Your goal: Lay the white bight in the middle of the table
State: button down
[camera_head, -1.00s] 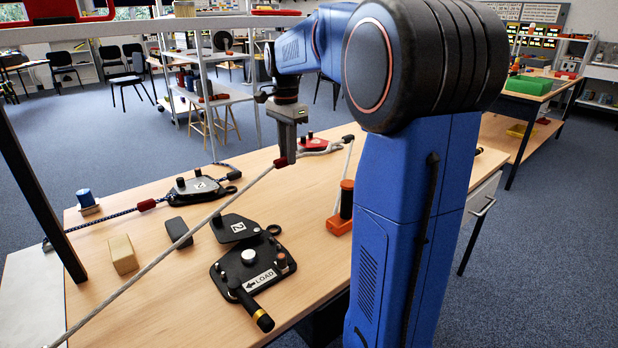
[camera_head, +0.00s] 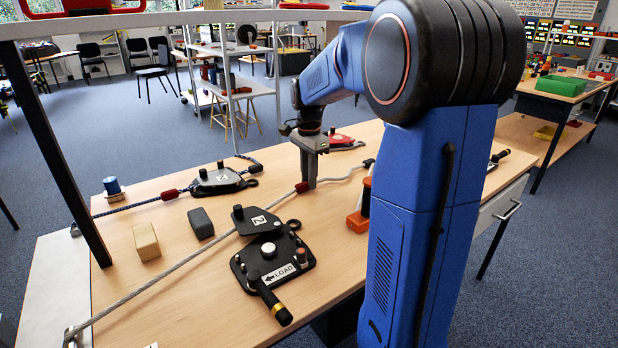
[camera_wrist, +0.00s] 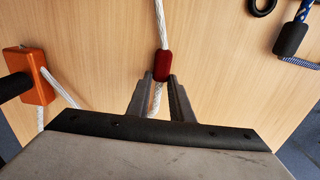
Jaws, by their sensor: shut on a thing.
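The white rope (camera_head: 165,272) runs from a fitting at the table's near left edge up to my gripper (camera_head: 308,184). A dark red sleeve (camera_head: 302,187) on the rope sits right at the fingertips. In the wrist view the rope (camera_wrist: 160,22) passes through the red sleeve (camera_wrist: 162,66) and on between my fingers (camera_wrist: 158,98). My gripper is shut on the white rope, pointing down, low over the table (camera_head: 125,225). Beyond the gripper the rope curves slack to the right, toward the orange block (camera_head: 359,218). The exact gap to the tabletop cannot be told.
A black plate with a LOAD label (camera_head: 268,255), its swung cover (camera_head: 256,220) and a handle lie in front of the gripper. A black pulley with blue rope (camera_head: 218,180), a grey block (camera_head: 201,223), a wooden block (camera_head: 146,241) and a red pulley (camera_head: 340,141) stand around.

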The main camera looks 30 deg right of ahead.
jog(key=c, duration=1.6)
grip_release()
jog(key=shift+o, duration=0.2)
jog(key=shift+r, duration=3.8)
